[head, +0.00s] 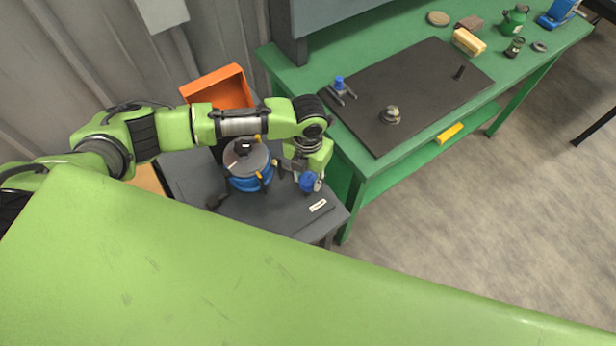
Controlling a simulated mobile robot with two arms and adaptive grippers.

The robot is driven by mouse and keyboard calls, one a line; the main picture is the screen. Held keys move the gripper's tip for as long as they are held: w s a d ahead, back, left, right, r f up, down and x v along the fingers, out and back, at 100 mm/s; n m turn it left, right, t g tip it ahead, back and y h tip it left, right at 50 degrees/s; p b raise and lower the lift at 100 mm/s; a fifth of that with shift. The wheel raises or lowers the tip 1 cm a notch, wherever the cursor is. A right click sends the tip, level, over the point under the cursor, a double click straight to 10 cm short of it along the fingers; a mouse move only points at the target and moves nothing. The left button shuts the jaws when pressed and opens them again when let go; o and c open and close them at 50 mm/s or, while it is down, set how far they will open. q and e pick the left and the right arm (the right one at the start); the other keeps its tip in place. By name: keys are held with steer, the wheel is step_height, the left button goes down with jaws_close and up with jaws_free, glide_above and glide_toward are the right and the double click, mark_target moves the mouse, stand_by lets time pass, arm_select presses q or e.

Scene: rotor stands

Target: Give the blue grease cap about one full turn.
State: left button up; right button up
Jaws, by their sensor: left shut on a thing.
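A blue cap (307,183) sits at the right side of the dark grey stand top, just below my left wrist. My left gripper (304,176) points down at it, with its fingers close around the cap and shut on it. The fingertips are small and partly hidden by the wrist, so the exact contact is hard to see. My right gripper is not in view.
An orange bin (218,87) is behind. The green bench (405,163) holds a black mat (425,90) with a metal knob (390,115).

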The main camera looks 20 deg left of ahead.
arm_select(q)
steer(key=m, duration=0.3)
steer(key=m+b, duration=0.1)
steer(key=shift+w+r+m, duration=0.1)
steer(key=shift+w+m, duration=0.2)
steer(key=shift+m+b, duration=0.65)
steer(key=shift+m, duration=0.25)
steer(key=m+b, duration=0.2)
steer(key=b, duration=0.1)
steer(key=shift+b, duration=0.35)
steer(key=shift+s+m+b, duration=0.1)
steer(key=shift+m+b, duration=0.6)
steer(key=shift+b, duration=0.1)
steer(key=shift+r, duration=0.1)
steer(key=o, duration=1.1)
steer(key=shift+d, duration=0.1)
steer(key=shift+s, duration=0.1)
